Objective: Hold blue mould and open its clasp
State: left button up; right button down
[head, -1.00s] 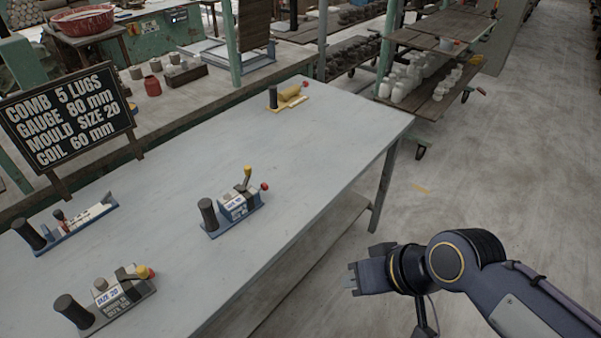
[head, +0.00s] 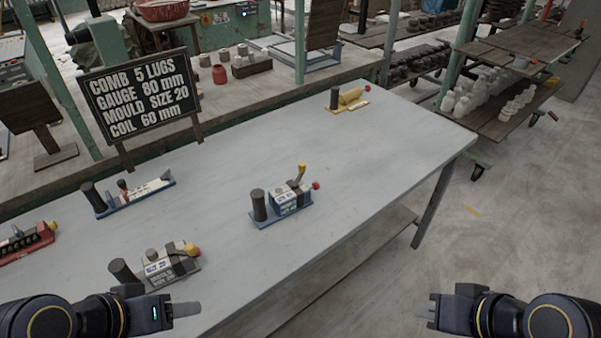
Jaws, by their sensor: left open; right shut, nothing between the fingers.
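The blue mould (head: 283,201) stands in the middle of the table. It has a blue base, a dark upright cylinder at its left end, a pale block with a label, a raised clasp lever with a yellow tip (head: 301,170) and a red knob at its right end. My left gripper (head: 187,310) is open and empty at the lower left, in front of the grey mould and apart from the blue one. My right gripper (head: 424,306) is shut and empty at the lower right, beyond the table's front edge. Neither gripper touches the blue mould.
A grey mould (head: 160,264) stands at the front left. A longer blue-based tool (head: 135,196) and a red one (head: 25,242) lie further left. A yellow tool (head: 348,99) is at the back. The table's right half is mostly clear.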

aim_at(302, 164)
jog(key=i+l+u, duration=0.3)
jog(key=l+u, duration=0.35)
jog(key=i+l+u, duration=0.15)
jog(key=l+u, duration=0.45)
jog(key=l, duration=0.15)
